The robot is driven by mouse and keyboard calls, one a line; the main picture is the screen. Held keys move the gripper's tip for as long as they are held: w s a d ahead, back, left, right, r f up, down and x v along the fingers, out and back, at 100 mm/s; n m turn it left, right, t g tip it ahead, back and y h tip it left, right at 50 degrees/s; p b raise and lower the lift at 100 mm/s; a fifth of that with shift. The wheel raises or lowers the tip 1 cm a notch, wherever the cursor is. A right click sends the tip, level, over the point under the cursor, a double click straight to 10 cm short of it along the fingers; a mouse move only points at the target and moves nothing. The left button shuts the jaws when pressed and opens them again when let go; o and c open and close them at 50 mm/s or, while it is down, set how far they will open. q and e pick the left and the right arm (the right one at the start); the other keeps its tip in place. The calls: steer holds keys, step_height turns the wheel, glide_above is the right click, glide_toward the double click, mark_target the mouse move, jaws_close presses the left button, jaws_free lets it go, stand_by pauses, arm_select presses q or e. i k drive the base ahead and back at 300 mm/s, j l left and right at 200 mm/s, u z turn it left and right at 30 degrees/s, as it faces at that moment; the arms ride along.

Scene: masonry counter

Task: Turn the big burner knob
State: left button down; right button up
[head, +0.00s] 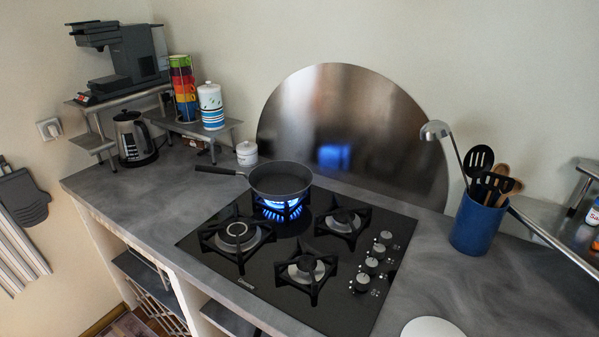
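The black gas hob (330,314) is set into the grey counter. A column of several silver knobs runs along its right side, from the nearest knob (362,282) through two middle knobs (371,266) (378,251) to the farthest knob (385,238). I cannot tell which knob belongs to the big burner. The back-left burner (283,208) burns with a blue flame under a dark frying pan (280,180). The front-left burner (238,233), front burner (306,268) and back-right burner (343,220) show no flame. Neither of my grippers is in view.
A blue utensil pot (478,226) stands right of the hob. A white rounded shape (432,327), cut off by the bottom edge, lies in front of it; I cannot tell what it is. A kettle (134,138) stands far left. The counter beside the knobs is clear.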

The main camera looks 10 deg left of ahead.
mark_target(378, 252)
steer(key=j+z, duration=0.1)
steer(key=j, duration=0.5)
steer(key=k+j, duration=0.1)
steer(key=j, duration=0.45)
steer(key=k+j+z, duration=0.15)
steer(key=j, duration=0.4)
steer(key=i+j, duration=0.05)
